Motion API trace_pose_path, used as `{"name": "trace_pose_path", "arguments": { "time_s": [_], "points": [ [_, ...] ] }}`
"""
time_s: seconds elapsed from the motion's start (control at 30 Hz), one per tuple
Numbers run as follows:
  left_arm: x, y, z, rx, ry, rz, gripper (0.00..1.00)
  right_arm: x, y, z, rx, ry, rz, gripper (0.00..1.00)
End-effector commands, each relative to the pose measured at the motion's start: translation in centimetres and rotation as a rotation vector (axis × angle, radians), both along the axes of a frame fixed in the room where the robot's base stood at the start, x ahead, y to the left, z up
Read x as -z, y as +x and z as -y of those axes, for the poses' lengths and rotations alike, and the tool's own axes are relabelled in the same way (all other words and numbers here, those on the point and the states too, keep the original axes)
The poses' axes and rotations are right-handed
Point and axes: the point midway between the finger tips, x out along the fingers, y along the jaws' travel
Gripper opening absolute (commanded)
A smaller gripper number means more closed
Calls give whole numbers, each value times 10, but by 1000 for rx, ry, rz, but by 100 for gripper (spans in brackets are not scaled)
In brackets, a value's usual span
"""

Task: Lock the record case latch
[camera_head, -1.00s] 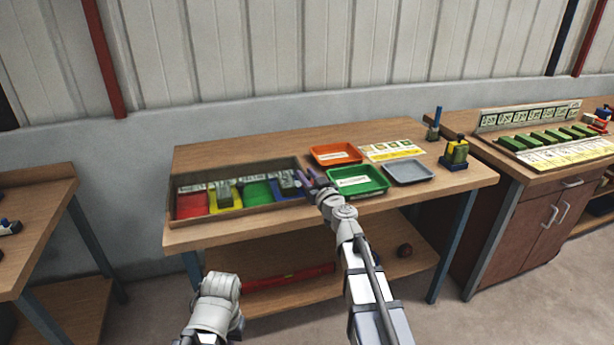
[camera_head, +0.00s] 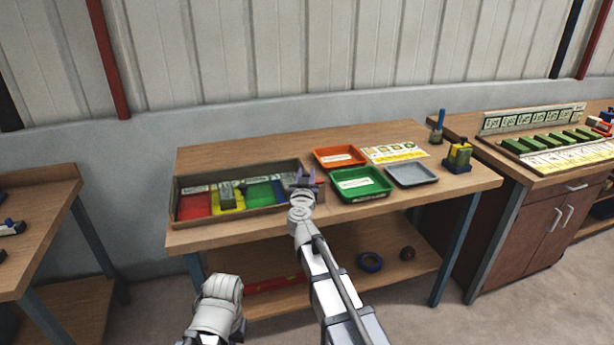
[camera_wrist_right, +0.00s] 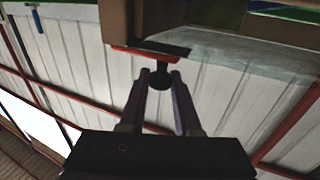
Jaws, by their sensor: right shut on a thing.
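The record case (camera_head: 245,207) is a shallow wooden box at the left of the middle workbench, with red, yellow, green and blue sections inside. My right gripper (camera_head: 305,178) is at its right front corner and covers part of the blue section. In the right wrist view, a dark knob (camera_wrist_right: 159,66) on a thin red plate (camera_wrist_right: 140,54) sticks out from a brown wooden edge. My right gripper (camera_wrist_right: 160,76) has its fingers on both sides of this knob and is shut on it. Whether the latch is locked I cannot tell. Only part of my left arm shows, without its gripper.
Orange (camera_head: 340,157), green (camera_head: 360,184) and grey (camera_head: 412,174) trays stand right of the case, near a printed card (camera_head: 396,154). A yellow-and-dark block (camera_head: 458,156) stands at the bench's right end.

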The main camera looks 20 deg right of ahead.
Motion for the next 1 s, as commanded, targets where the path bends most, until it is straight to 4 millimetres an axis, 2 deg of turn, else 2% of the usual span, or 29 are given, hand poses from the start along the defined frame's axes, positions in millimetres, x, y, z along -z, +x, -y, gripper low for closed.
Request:
{"name": "trace_pose_path", "arguments": {
  "time_s": [0.6, 0.63, 0.87, 1.0],
  "points": [
    [0, 0, 0, 0, 0, 0, 0, 0, 3, 0, 45, -1, 0, 0],
    [0, 0, 0, 0, 0, 0, 0, 0, 3, 0, 45, -1, 0, 35],
    [0, 0, 0, 0, 0, 0, 0, 0, 3, 0, 44, -1, 0, 60],
    [0, 0, 0, 0, 0, 0, 0, 0, 2, 0, 44, -1, 0, 60]
  ]
}}
